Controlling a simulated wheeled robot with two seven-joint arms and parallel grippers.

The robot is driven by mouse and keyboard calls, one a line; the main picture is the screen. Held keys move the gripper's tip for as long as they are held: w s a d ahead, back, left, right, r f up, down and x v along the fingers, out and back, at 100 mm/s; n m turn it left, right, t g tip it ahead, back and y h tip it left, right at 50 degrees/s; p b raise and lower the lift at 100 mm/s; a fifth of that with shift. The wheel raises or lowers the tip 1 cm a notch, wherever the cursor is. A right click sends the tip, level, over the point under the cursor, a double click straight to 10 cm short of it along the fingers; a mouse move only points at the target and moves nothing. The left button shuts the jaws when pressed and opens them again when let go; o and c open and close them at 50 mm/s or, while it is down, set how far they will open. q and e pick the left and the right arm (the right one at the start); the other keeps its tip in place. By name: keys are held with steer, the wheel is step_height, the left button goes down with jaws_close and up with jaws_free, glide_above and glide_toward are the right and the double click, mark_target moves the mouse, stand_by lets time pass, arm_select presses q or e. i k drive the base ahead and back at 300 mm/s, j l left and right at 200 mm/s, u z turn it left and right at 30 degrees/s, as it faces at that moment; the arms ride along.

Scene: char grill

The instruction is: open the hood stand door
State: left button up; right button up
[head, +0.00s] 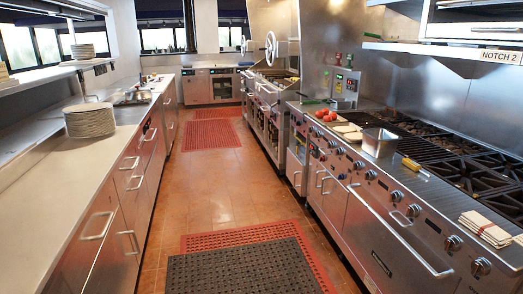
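Neither of my grippers shows in the head view. No door is marked as the hood stand door, so I cannot tell which one it is. On the right, the steel cooking line has narrow cabinet doors (326,196) with vertical handles below the knobs, and they look shut. Nearer, a wide oven door (395,235) with a long bar handle also looks shut. On the left, steel cabinet fronts (95,235) with bar handles look shut.
A tiled aisle (215,190) runs between the two counters, with a black mat (240,268) and red mats (210,133) on it. Stacked plates (90,120) stand on the left counter. Tomatoes (326,114), a steel pan (379,142) and folded towels (485,229) lie on the right.

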mark_target(295, 168)
steer(key=i+j+u, duration=0.25)
steer(key=i, duration=0.85)
steer(key=i+l+u, duration=0.25)
steer(key=i, duration=0.85)
steer(key=j, duration=0.1)
